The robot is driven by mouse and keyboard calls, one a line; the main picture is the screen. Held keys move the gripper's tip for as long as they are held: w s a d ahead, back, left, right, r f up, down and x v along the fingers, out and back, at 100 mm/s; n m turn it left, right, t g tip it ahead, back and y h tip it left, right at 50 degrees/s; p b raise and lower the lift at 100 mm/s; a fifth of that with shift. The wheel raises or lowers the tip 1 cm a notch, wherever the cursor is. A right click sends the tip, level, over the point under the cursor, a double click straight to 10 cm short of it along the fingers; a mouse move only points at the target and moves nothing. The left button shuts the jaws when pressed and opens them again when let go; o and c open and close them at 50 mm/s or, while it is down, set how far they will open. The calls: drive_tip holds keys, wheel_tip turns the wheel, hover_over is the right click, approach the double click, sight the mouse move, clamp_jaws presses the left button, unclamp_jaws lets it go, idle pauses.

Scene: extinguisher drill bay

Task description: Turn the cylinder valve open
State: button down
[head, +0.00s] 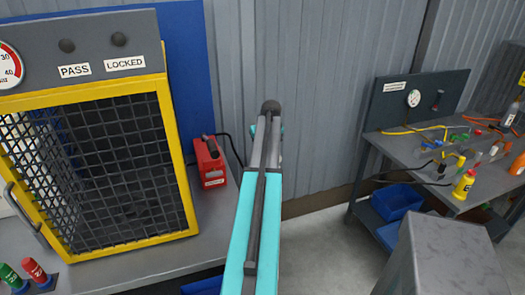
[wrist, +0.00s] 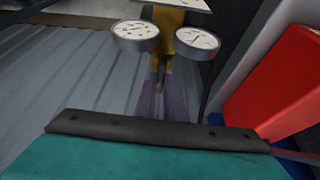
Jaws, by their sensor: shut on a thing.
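In the wrist view, a yellow fitting (wrist: 192,46) carries two round white gauges, a left gauge (wrist: 136,31) and a right gauge (wrist: 198,39). A short dark stem (wrist: 162,76) shows below it, apparently part of the cylinder valve. My gripper (wrist: 162,98) shows as blurred purple-grey fingers closed around this stem. The exact contact is hard to see, and I cannot tell how far the valve is turned. In the head view my teal arm reaches away from me and hides the gauges, the valve and most of my gripper.
A red box (head: 210,162) stands just left of my arm on the grey bench. A yellow-framed mesh cage (head: 178,150) fills the left, with "PASS" and "LOCKED" labels above. A cluttered workbench (head: 400,146) with blue bins below stands at right.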

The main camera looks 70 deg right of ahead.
drive_tip(key=shift+s+f, duration=0.1)
drive_tip(key=shift+s, duration=0.05)
idle(0.3)
drive_tip(key=c, duration=1.9)
unclamp_jaws()
drive_tip(key=shift+c, duration=0.2)
drive_tip(key=shift+o, duration=0.5)
drive_tip(key=shift+a+r, duration=0.1)
drive_tip(key=shift+r, duration=0.2)
drive_tip(key=b+v, duration=0.3)
drive_tip(key=v, duration=1)
drive_tip(key=shift+s+r, duration=0.15)
